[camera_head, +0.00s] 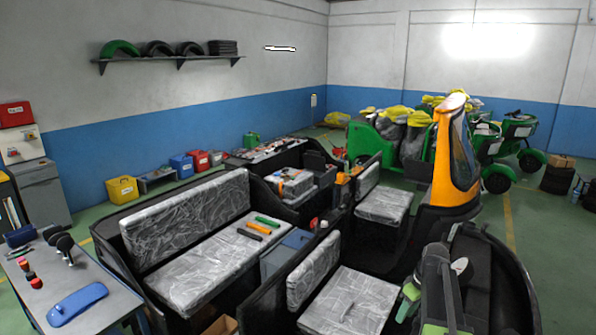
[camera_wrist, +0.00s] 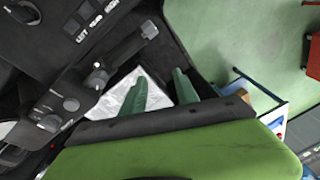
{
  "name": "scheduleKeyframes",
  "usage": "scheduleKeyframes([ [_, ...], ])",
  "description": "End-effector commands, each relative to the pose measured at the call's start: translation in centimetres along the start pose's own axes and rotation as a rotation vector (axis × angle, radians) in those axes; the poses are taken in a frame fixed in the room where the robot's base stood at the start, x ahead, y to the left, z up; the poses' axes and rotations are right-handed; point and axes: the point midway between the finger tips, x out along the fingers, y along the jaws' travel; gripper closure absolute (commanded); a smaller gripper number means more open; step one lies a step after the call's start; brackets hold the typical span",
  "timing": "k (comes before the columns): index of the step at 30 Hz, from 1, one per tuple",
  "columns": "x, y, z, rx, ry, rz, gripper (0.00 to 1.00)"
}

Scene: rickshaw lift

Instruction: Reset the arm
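My gripper (camera_wrist: 160,88) shows in the wrist view as two green fingers standing apart, with nothing between them. It is open and empty. Behind the fingers lies a pale, plastic-wrapped surface (camera_wrist: 120,88). A dark control panel (camera_wrist: 75,75) with knobs, a lever and small white labels is to the left of the fingers. In the head view a black and green upright part (camera_head: 437,280) stands at the lower right; I cannot tell whether it is my arm. My gripper's fingers cannot be made out clearly there.
A wrapped bench seat (camera_head: 205,265) holds an orange and a green tool. Wrapped single seats (camera_head: 350,302) are nearer. A side table (camera_head: 95,310) with a blue part stands lower left. An orange cab front (camera_head: 450,160) rises behind. Green floor (camera_wrist: 225,40) is open in the wrist view.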

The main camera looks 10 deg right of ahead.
Motion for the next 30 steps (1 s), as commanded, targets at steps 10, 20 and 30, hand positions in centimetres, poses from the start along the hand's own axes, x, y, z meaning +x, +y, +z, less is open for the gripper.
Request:
scheduleKeyframes([
  [10, 4.0, -21.8, -4.6, 0.321, -0.065, 0.124, 0.64],
  [20, 11.0, -27.6, -3.4, 0.457, -0.066, 0.176, 0.64],
  [30, 22.7, -26.7, -0.3, 0.458, -0.105, 0.166, 0.64],
])
